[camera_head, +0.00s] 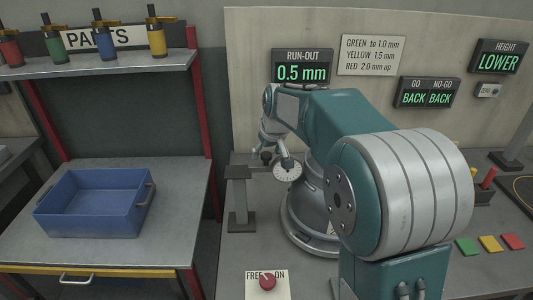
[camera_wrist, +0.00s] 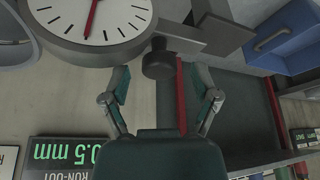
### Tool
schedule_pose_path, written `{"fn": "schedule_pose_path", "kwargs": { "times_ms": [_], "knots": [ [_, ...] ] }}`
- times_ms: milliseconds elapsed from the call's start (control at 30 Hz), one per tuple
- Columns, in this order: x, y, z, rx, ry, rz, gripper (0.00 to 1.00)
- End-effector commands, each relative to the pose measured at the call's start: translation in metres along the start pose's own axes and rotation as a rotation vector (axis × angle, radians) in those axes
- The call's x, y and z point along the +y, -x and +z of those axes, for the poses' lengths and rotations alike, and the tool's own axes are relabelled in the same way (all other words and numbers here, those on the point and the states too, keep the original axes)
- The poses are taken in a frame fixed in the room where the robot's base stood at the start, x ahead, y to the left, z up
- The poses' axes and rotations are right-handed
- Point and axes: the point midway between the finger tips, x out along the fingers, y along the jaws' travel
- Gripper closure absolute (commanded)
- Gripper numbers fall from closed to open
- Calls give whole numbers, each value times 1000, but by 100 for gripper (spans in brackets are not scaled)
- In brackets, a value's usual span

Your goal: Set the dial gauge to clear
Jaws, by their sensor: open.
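The dial gauge (camera_head: 288,172) has a round white face and sits on a grey stand above the bench. In the wrist view its face (camera_wrist: 95,18) fills the upper left, with black ticks and a red needle. A dark round knob (camera_head: 266,157) is beside the dial; it also shows in the wrist view (camera_wrist: 158,61). My gripper (camera_head: 275,154) is at the gauge and open. In the wrist view its two fingers (camera_wrist: 158,82) are spread, one on each side of the knob, with visible gaps. I cannot tell the depth between fingertips and knob.
The run-out display (camera_head: 302,69) reads 0.5 mm. A sign (camera_head: 371,55) lists green to 1.0 mm, yellow 1.5 mm, red 2.0 mm up. A red switch knob (camera_head: 267,282) is at the front. Green (camera_head: 467,246), yellow and red tiles lie right. A blue bin (camera_head: 95,203) stands left.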

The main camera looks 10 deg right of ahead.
Motion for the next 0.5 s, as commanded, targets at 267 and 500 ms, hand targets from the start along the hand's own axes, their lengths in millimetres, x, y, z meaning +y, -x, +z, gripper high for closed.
{"fn": "schedule_pose_path", "kwargs": {
  "times_ms": [267,500],
  "knots": [
    [0,-6,0,1,0,0,22],
    [0,-6,0,0,0,0,98]
  ]
}}
